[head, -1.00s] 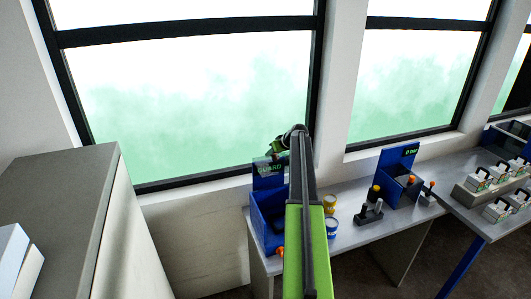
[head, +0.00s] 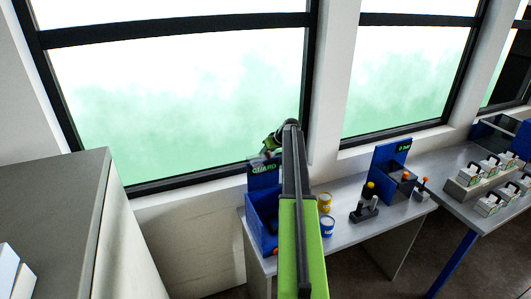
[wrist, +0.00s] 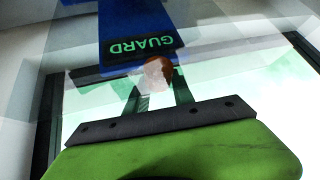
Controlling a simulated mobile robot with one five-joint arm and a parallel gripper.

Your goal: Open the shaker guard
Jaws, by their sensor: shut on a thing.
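The shaker is a blue box (head: 258,218) on the grey bench, with a dark sign reading GUARD (head: 264,170) on its back panel. The sign is upside down in the wrist view (wrist: 143,46). My gripper (wrist: 160,82) is shut on a round orange-brown knob (wrist: 157,70) just below the sign in that view. A pale see-through panel, apparently the guard (wrist: 225,50), spreads across the wrist view around the knob. In the head view my gripper (head: 268,152) is above the box near the sign, partly behind my arm. The guard's tilt cannot be told from the head view.
A yellow tin (head: 325,202) and a blue-and-white tin (head: 327,226) stand right of the box. A dark stand with bottles (head: 365,210) and another blue station (head: 390,170) are farther right. A grey cabinet (head: 55,190) is at left; windows rise behind the bench.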

